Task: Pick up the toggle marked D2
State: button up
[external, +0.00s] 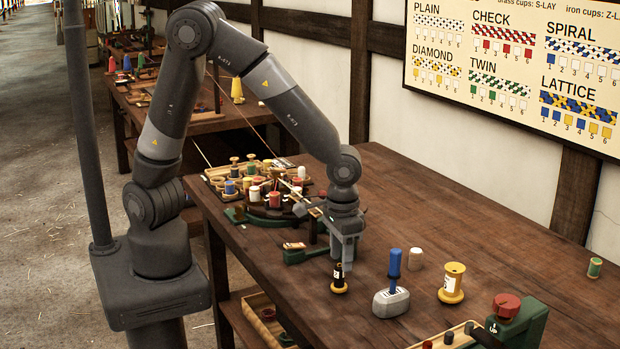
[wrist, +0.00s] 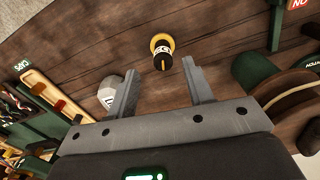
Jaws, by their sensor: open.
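I cannot read a D2 mark on anything in either view. Below my gripper (external: 345,262) a small black piece with a pale label and a round yellow base (external: 339,288) stands upright on the table. In the wrist view this black piece (wrist: 162,60) lies just beyond and between the tips of my gripper (wrist: 159,66), with its yellow base behind it. Its label is too small to read. My gripper is open, points down and holds nothing. A finger hides part of the grey block (wrist: 110,96) at the left in the wrist view.
The grey block with a blue handle (external: 394,264), a yellow spool (external: 452,284) and a pale cork-like piece (external: 416,258) stand to the right. A green stand (external: 305,255) is close on the left, with crowded trays of bobbins behind it.

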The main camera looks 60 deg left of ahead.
aim_at(340, 266)
jog(key=shift+a+f, duration=0.2)
jog(key=shift+f, duration=2.5)
jog(key=shift+c, duration=0.2)
grip_shut()
